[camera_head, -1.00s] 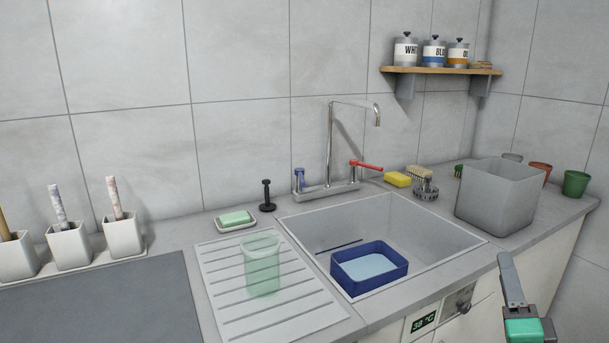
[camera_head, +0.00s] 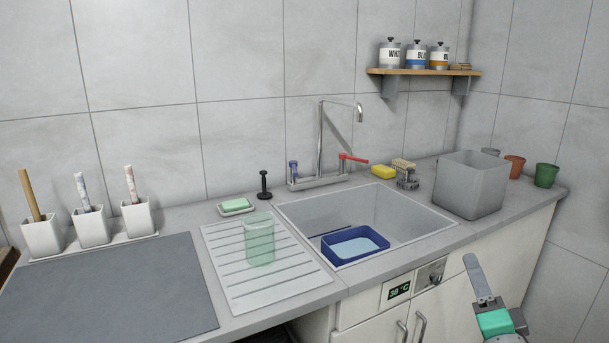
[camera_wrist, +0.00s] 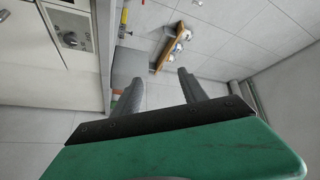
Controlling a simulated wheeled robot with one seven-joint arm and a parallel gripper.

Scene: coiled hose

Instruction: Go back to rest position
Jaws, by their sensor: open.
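My gripper (camera_head: 483,280) is at the lower right of the head view, in front of the cabinet and below the counter's front edge. In the wrist view its two grey fingers (camera_wrist: 158,92) stand apart with nothing between them. The green part of my wrist fills the bottom of that view. My gripper touches nothing that I can see.
The counter holds a sink (camera_head: 420,219) with a blue basin (camera_head: 355,262) of water, a green translucent cup (camera_head: 259,240) on the drainboard (camera_head: 222,262), and a grey bin (camera_head: 468,186). Cabinet doors (camera_head: 370,329) lie left of my gripper. A shelf (camera_head: 425,72) hangs above.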

